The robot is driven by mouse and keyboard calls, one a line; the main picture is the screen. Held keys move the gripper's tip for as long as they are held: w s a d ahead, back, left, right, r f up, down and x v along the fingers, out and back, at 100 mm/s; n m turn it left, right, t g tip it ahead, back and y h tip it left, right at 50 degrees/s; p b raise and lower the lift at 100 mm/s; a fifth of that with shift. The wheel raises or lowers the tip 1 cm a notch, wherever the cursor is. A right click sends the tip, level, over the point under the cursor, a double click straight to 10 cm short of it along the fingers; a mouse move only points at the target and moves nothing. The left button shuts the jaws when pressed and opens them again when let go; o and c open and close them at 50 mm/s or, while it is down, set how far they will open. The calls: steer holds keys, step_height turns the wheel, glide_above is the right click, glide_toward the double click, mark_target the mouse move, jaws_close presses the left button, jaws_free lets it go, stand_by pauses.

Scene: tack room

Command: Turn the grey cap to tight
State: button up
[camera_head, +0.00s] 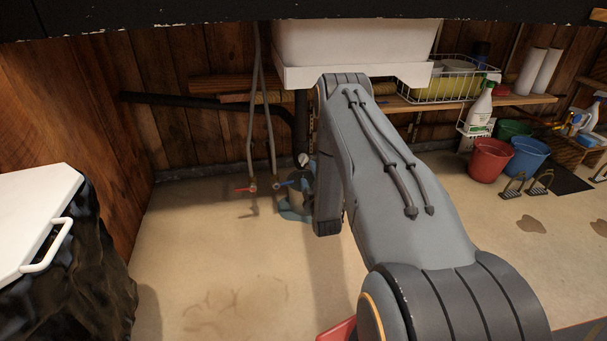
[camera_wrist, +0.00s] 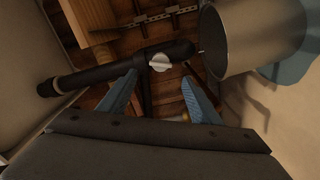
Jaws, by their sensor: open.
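The grey cap (camera_wrist: 159,62) is a small pale knob with a raised grip bar on a black drain pipe (camera_wrist: 120,70). In the wrist view it lies just beyond the gap between my fingertips, near its middle. My gripper (camera_wrist: 160,78) is open, with one blue finger on each side and nothing between them. I cannot tell whether a finger touches the cap. In the head view a small pale spot that looks like the cap (camera_head: 303,159) shows below the sink, beside my arm.
A metal bucket (camera_wrist: 250,40) is close on the right in the wrist view. Hoses with a red valve handle (camera_head: 246,189) hang left of the pipe under the white sink (camera_head: 350,45). Floor to the left is clear.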

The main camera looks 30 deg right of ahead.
mark_target(304, 162)
steer(key=b+x, duration=0.3)
steer(key=x, duration=0.4)
steer(key=shift+w+d+f, duration=0.15)
steer(key=shift+w+d, duration=0.05)
steer(key=shift+w, duration=0.15)
steer(key=c, duration=1)
